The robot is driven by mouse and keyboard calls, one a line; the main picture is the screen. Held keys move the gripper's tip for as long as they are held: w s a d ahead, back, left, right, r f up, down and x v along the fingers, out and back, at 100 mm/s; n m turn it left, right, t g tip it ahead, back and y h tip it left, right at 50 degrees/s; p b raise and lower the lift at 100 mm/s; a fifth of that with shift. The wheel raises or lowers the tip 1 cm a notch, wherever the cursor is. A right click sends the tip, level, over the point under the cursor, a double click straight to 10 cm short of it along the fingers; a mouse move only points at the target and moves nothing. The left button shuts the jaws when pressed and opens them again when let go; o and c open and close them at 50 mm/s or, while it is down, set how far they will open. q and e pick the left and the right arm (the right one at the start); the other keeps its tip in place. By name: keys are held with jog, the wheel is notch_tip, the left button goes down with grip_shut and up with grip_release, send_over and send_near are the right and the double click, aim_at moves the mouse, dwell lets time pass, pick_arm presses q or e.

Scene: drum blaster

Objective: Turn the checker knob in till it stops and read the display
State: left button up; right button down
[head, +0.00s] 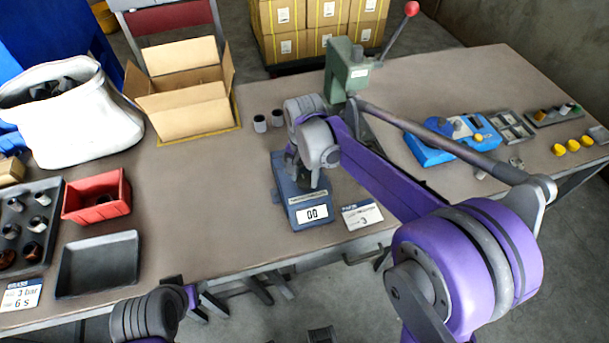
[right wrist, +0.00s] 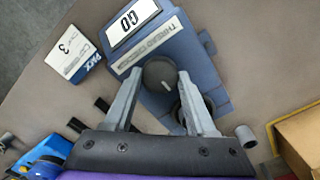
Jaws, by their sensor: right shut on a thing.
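The blue thread checker (head: 293,214) lies on the table in the middle of the head view. It also shows in the right wrist view (right wrist: 204,62). My right gripper (right wrist: 160,76) is shut on the knob, one finger on each side. In the head view my right wrist hides the knob. A round part behind the right finger is mostly hidden.
A white card (head: 362,214) marked 3 lies right of the checker. Two grey cylinders (head: 261,123) stand behind it. A green lever press (head: 350,75) stands at the back, an open carton (head: 185,100) and red bin (head: 97,196) to the left, a blue fixture (head: 432,153) to the right.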

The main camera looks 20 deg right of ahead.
aim_at(305, 180)
jog(key=shift+c, duration=1.1)
grip_release()
notch_tip(305, 180, up, 11)
jog(key=shift+p, duration=0.45)
jog(key=shift+f, duration=0.1)
jog(key=s+d+f+n+t+p, duration=0.1)
jog(key=s+f+n, duration=0.1)
jog(key=s, duration=0.5)
jog(key=s+d+f+n+t+p, duration=0.1)
jog(key=s+d+n+t, duration=0.1)
jog(key=s, duration=0.4)
jog(key=s+d+f+n+t+p, duration=0.1)
jog(key=s+f+n+t, duration=0.1)
jog(key=s, duration=0.5)
jog(key=shift+s+d+f+n, duration=0.3)
jog(key=shift+s+d+n, duration=0.1)
jog(key=shift+n, duration=0.5)
